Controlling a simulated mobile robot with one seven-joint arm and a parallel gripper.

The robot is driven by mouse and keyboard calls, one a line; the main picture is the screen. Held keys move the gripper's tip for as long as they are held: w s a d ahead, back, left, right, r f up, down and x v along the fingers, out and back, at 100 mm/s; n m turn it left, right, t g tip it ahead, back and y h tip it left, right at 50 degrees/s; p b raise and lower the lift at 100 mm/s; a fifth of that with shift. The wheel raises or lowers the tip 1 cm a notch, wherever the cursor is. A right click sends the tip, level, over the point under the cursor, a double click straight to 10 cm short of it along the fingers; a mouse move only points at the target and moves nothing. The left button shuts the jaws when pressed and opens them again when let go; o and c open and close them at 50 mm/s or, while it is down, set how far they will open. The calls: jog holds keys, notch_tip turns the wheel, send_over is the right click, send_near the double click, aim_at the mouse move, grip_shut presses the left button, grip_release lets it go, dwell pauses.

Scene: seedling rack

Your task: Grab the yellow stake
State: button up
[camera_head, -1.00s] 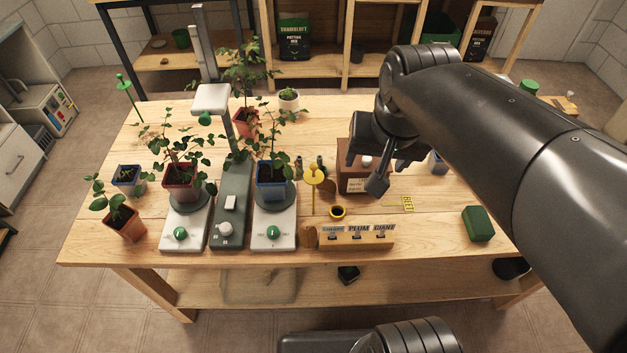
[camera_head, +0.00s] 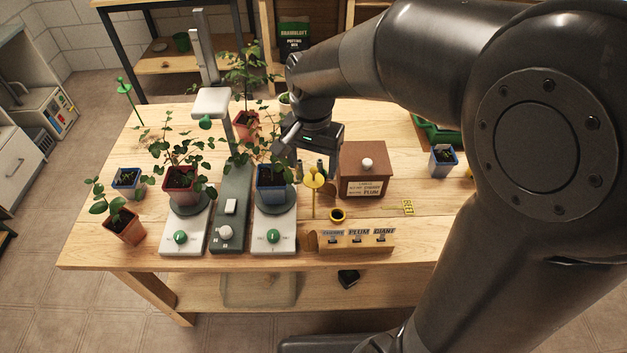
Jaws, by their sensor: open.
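The yellow stake (camera_head: 314,190) stands upright on the table, with a round yellow head on a thin stem. It is just right of the right-hand white unit with a blue pot on it. My gripper (camera_head: 305,165) is open, behind and a little above the stake's head, pointing down. Its fingers are partly hidden by leaves and dark against the things behind, so I cannot tell how close they are to the stake. A green stake (camera_head: 124,88) stands at the table's far left corner.
A potted plant in a blue pot (camera_head: 271,186) is close to the left of the stake. A brown box (camera_head: 364,172) with a white knob is to its right.

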send_over(314, 195)
jog(key=f, duration=0.6)
jog(key=shift+w+f, duration=0.2)
jog(key=shift+f, duration=0.05)
jog(key=c, duration=1)
